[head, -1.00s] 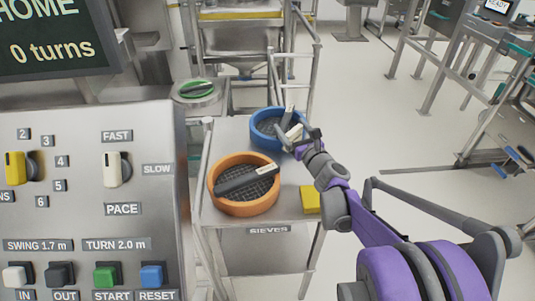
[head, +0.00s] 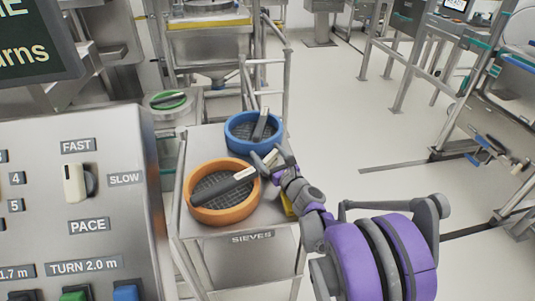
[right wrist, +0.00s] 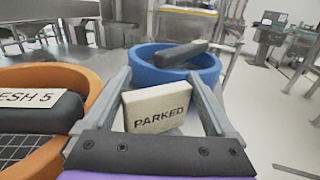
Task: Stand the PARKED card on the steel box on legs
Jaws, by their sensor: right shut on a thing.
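The PARKED card (right wrist: 160,108) is a small cream block with dark lettering. In the right wrist view it stands nearly upright between the fingers of my right gripper (right wrist: 163,100), which is shut on it. In the head view my right gripper (head: 267,158) is beside the orange sieve and in front of the blue one, above the sieve table. The card is too small to make out clearly there. A steel box with knobs and buttons (head: 110,240) fills the lower left; no legs show, so I cannot tell if it is the named box. My left gripper is out of view.
An orange sieve (head: 250,207) and a blue sieve (head: 229,132), each with a dark bar in it, stand on the steel table labelled SIEVES (head: 205,239). A yellow block is mostly behind my arm. Open floor (head: 335,110) lies to the right.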

